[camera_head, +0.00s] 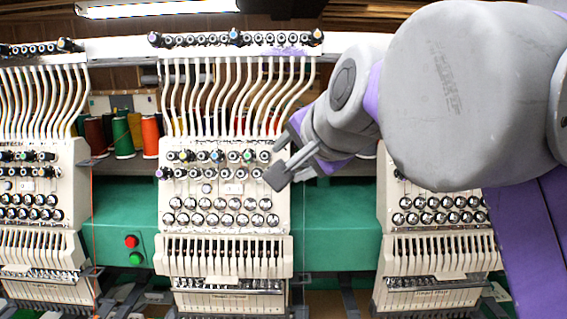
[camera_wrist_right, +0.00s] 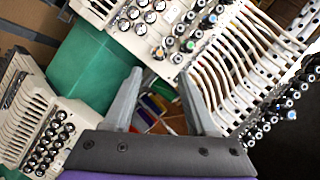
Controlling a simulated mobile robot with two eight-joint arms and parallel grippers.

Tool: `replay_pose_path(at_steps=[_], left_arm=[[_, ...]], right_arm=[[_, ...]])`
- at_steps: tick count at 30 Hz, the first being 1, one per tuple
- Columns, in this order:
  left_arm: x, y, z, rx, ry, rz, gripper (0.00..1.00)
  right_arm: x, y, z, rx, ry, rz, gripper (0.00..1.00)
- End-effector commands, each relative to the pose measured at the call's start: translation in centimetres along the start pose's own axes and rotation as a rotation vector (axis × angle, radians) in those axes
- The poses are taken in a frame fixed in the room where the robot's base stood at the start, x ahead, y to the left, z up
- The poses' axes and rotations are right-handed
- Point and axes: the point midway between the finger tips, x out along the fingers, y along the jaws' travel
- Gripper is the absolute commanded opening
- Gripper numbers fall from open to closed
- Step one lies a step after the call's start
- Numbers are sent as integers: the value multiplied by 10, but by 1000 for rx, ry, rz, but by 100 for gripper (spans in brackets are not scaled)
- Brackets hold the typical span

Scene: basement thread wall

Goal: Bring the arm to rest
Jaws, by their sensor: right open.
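My right arm, grey and purple, comes in from the right in the head view and covers the upper right of the picture. Its gripper (camera_head: 289,172) is in front of the middle embroidery head (camera_head: 222,200), near that head's right edge. In the right wrist view the two grey fingers of the right gripper (camera_wrist_right: 165,98) stand apart with nothing between them. Behind them the machine panel, its tubes and some coloured thread show at a distance. My left gripper is in neither view.
More embroidery heads stand at the left (camera_head: 40,190) and the right (camera_head: 440,245), the right one partly hidden by my arm. A green machine body (camera_head: 335,225) links them. Thread cones (camera_head: 123,137) stand on a shelf behind. Red and green buttons sit at lower left.

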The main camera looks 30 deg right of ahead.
Motion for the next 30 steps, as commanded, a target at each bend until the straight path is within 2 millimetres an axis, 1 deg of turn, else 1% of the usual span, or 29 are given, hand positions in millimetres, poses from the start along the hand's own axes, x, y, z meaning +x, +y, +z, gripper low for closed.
replay_pose_path(at_steps=[2,6,19,22,23,26,29,30], left_arm=[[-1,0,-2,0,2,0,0],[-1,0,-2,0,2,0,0],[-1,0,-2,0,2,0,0],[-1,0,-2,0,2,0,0],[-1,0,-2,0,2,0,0],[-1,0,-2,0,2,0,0],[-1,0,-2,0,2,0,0],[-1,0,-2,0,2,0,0]], right_arm=[[-7,0,0,1,0,0,57],[-11,0,0,0,-1,0,57],[-10,0,0,0,-1,0,57],[-6,2,3,-15,-7,4,57],[-3,4,5,-26,-13,7,57],[18,18,18,-106,-46,26,57],[51,45,43,-237,-102,54,57],[65,60,55,-297,-128,65,57]])
